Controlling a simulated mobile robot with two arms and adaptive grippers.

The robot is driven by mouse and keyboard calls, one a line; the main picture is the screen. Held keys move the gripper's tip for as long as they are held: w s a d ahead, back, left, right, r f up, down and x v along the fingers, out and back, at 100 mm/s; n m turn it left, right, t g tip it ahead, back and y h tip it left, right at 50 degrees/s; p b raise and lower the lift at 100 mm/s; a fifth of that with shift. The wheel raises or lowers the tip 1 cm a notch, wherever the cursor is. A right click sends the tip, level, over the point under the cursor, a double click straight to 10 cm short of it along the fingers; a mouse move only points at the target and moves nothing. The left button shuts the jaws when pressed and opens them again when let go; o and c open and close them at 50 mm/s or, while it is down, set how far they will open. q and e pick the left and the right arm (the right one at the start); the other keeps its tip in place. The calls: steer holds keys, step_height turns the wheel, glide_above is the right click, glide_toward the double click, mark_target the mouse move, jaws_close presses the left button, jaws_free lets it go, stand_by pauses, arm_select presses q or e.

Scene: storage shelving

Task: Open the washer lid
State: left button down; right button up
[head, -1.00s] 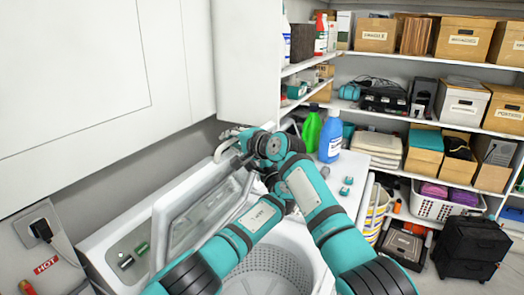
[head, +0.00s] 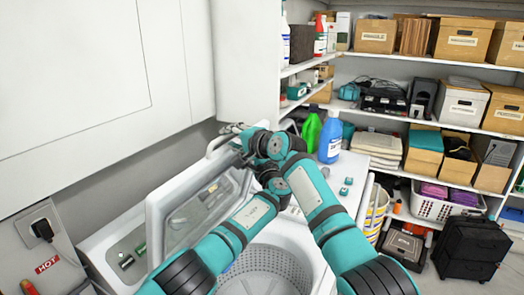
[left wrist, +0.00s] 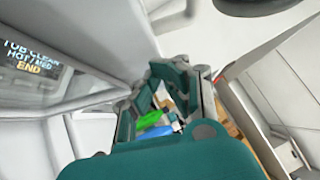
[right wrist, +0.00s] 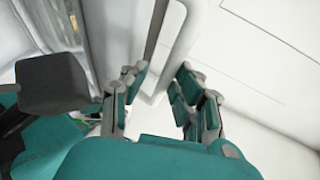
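The white washer lid (head: 200,212) with its clear window stands raised and tilted toward the back panel, and the washer tub (head: 262,272) is exposed below. My right gripper (head: 232,130) is at the lid's upper far corner. In the right wrist view it (right wrist: 160,88) is open, with a pale edge beyond its fingers; I cannot tell whether it touches the lid. My left gripper is mostly hidden behind my arms in the head view. In the left wrist view it (left wrist: 178,85) is open and empty, with the lid's window (left wrist: 50,70) at its left.
A green bottle (head: 311,130) and a blue bottle (head: 331,138) stand on the white surface beyond my arms. White cabinets (head: 90,70) hang above the washer. Shelves with boxes (head: 462,103) fill the right side. A black case (head: 462,250) stands on the floor.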

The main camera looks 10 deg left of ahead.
steer(key=shift+s+d+f, duration=0.1)
steer(key=shift+f, duration=0.15)
